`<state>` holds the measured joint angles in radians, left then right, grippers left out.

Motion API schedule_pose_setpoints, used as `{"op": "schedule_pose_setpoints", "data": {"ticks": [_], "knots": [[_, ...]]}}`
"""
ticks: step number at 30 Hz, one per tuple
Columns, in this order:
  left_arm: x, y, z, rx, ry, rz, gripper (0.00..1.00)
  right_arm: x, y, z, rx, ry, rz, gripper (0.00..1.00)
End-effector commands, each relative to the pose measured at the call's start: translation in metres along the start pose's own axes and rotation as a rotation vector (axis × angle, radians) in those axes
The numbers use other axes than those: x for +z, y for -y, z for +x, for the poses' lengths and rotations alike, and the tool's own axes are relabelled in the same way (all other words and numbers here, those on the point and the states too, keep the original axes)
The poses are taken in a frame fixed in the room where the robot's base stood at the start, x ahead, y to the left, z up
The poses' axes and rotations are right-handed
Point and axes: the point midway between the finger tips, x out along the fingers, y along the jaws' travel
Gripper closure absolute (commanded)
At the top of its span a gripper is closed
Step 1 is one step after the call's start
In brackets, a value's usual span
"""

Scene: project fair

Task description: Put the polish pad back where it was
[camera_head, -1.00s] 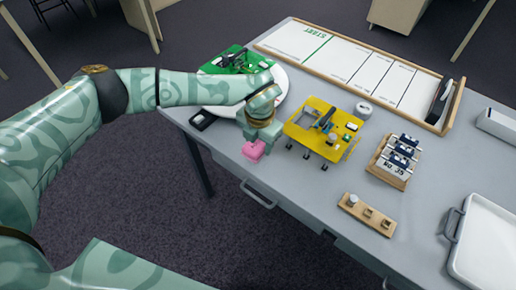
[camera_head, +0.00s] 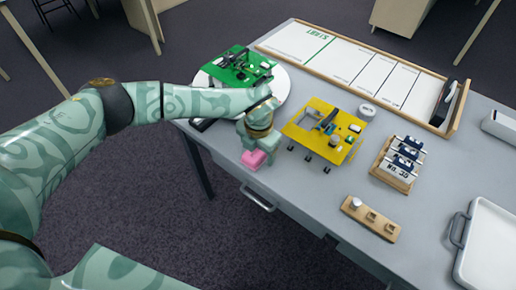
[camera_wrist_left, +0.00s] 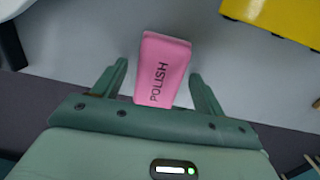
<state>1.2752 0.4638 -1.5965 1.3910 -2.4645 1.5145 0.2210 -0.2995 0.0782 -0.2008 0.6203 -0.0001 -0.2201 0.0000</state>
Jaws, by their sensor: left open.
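The polish pad is a pink block (camera_head: 255,159) near the front edge of the grey table, left of the yellow board. It also shows in the left wrist view (camera_wrist_left: 163,68), with the word POLISH on its face. My left gripper (camera_head: 258,146) is open right above and around the pad. In the left wrist view its fingers (camera_wrist_left: 158,85) stand one on each side of the pad, with gaps between. The gripper hides part of the pad in the head view. My right gripper is not in view.
A yellow board (camera_head: 346,133) with parts on it is just right of the gripper. A round white stand (camera_head: 277,90) with a green board (camera_head: 228,66) is behind my arm. A wooden holder (camera_head: 379,224) and a white tray (camera_head: 490,262) are to the right.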

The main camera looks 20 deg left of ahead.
Motion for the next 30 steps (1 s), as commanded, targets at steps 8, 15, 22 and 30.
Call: {"op": "schedule_pose_setpoints", "data": {"ticks": [8,15,22,30], "knots": [[0.002,-0.001,-0.031,0.002,0.006,0.000,0.28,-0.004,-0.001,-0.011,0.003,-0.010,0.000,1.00],[0.002,-0.001,-0.089,0.003,0.006,0.001,0.28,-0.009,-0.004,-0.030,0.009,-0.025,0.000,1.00],[0.000,-0.001,-0.120,0.001,0.001,0.001,0.28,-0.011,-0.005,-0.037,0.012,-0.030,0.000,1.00],[0.000,0.000,-0.123,0.001,0.000,0.001,0.28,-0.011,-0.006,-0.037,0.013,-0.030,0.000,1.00]]}}
